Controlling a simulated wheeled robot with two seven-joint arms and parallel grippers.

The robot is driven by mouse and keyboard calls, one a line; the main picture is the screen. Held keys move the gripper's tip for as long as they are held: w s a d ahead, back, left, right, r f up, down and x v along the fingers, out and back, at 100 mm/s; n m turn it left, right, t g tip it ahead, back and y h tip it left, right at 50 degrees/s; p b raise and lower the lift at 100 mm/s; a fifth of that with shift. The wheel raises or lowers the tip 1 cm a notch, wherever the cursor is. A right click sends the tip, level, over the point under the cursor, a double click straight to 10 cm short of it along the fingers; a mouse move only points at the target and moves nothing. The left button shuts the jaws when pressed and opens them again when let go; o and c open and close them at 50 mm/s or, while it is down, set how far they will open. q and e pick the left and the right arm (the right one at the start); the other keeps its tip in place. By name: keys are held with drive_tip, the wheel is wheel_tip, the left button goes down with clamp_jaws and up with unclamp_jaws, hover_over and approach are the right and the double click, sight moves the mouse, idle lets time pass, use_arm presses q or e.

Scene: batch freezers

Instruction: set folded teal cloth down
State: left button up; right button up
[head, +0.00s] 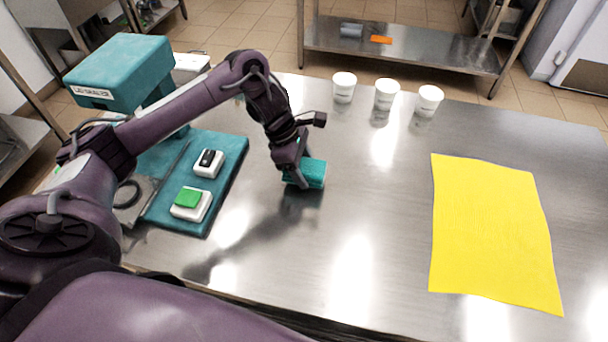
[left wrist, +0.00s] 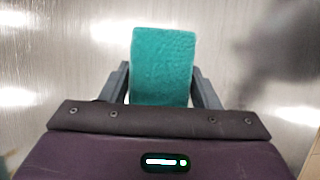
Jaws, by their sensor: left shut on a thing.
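The folded teal cloth (head: 312,174) is a small thick pad in my left gripper (head: 299,180), over the steel table left of its middle. In the left wrist view the cloth (left wrist: 163,65) stands between the two grey fingers (left wrist: 163,88), which grip its sides. A dark shadow lies on the table just below the cloth in the head view. I cannot tell whether the cloth touches the table. My right gripper is not in view.
A yellow cloth (head: 490,232) lies flat at the right. Three white cups (head: 386,95) stand at the back. A teal machine (head: 120,70) with a base carrying a green button (head: 188,197) and a black switch (head: 208,158) is at the left. The steel table (head: 350,215) is clear in the middle.

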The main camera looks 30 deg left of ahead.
use_arm(q)
drive_tip(key=shift+f, duration=1.25)
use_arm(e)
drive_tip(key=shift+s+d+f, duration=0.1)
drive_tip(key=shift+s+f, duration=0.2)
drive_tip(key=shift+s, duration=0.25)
use_arm(q)
drive_tip(key=shift+f+b, duration=0.15)
drive_tip(key=shift+b, duration=0.25)
drive_tip(key=o, duration=1)
drive_tip(key=shift+c, duration=0.2)
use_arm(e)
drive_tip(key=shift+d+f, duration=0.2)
